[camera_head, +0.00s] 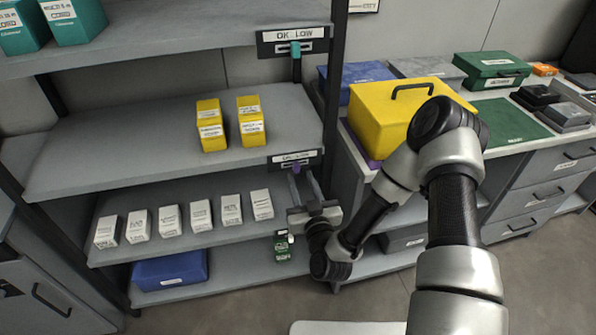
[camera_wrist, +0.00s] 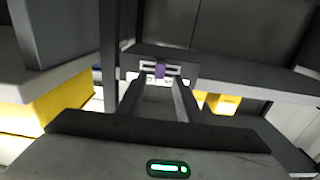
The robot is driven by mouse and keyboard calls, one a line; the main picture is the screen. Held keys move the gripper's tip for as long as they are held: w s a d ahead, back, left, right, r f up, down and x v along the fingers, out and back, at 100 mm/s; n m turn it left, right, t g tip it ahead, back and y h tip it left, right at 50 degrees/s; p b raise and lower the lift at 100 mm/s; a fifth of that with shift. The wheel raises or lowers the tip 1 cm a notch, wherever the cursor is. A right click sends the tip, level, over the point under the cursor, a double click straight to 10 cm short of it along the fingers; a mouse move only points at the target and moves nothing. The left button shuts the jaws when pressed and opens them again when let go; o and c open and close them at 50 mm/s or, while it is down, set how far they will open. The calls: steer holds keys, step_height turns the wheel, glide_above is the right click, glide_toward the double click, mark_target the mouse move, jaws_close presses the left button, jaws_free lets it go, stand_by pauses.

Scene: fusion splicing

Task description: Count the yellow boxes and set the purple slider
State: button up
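Two yellow boxes, a left one (camera_head: 211,126) and a right one (camera_head: 251,121), stand side by side on the middle shelf (camera_head: 130,150). At that shelf's right front edge is a label plate (camera_head: 283,158) reading "OK LOW". Its purple slider (camera_head: 296,169) appears near the middle of the slot. In the wrist view the purple slider (camera_wrist: 159,71) shows between and beyond the fingertips. My gripper (camera_head: 302,172) is open and empty, its fingers pointing at the plate from just in front. I cannot tell whether a finger touches the slider.
White boxes (camera_head: 200,215) line the shelf below, with a blue bin (camera_head: 170,268) under them. The upper shelf has teal boxes (camera_head: 76,20) and a plate with a teal slider (camera_head: 295,49). A black post (camera_head: 335,70) and a large yellow case (camera_head: 385,115) stand right of the shelves.

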mark_target(297, 169)
steer(key=shift+x, duration=2.25)
steer(key=shift+c, duration=0.2)
jaws_close()
